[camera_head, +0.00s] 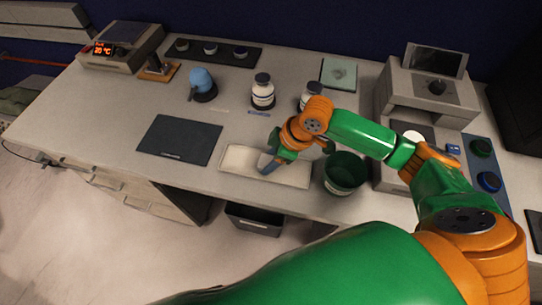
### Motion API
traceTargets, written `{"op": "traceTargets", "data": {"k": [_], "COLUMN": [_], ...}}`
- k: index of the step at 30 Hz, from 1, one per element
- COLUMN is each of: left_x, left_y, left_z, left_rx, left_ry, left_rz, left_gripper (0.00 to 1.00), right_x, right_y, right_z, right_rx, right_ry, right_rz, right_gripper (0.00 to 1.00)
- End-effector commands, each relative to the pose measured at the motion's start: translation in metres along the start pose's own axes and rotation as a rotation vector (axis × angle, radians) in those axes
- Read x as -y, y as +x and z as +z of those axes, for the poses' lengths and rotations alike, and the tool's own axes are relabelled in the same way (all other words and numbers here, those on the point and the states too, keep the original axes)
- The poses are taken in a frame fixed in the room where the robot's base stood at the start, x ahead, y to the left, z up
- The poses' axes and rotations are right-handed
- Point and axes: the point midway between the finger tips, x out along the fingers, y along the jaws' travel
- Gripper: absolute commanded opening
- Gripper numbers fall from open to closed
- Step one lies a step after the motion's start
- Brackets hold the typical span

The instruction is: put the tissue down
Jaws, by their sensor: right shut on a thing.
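My right gripper (269,164) reaches in from the right and points down over a cream rectangular tray or pad (295,174) at the table's front edge. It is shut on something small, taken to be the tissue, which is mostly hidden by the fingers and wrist. A paler patch lies on the left part of the cream surface, and I cannot tell whether it is part of the tissue. I cannot tell whether the fingertips touch the surface. My left gripper is not in view.
A dark green bin (345,174) stands just right of the cream surface, and a dark mat (180,139) lies to its left. White bottles (263,92) and a blue object on a stand (202,82) are behind. A grey device (427,91) stands at right.

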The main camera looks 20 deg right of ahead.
Motion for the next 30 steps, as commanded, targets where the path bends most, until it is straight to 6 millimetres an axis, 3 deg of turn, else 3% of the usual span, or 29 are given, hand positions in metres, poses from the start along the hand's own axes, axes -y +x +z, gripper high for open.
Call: {"op": "traceTargets", "data": {"k": [6,7,8,16,19,30], "left_x": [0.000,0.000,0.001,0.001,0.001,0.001], "left_y": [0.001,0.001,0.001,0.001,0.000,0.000], "left_z": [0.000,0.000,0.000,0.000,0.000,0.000], "left_rx": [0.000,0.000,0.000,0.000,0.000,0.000], "left_ry": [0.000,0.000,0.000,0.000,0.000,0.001], "left_rz": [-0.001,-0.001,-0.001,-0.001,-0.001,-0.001], "left_gripper": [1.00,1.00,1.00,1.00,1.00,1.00], "right_x": [0.000,0.000,0.000,0.000,-0.001,-0.002], "right_y": [0.003,0.003,0.003,0.002,-0.007,-0.102], "right_z": [0.002,0.001,0.001,0.001,-0.001,-0.001], "right_rx": [0.000,0.000,0.000,-0.001,-0.002,-0.002], "right_ry": [0.001,0.000,0.000,0.000,0.000,0.001], "right_rz": [-0.001,-0.001,-0.001,0.000,0.002,0.004], "right_gripper": [0.08,0.58,0.65,0.65,0.65,0.65]}}
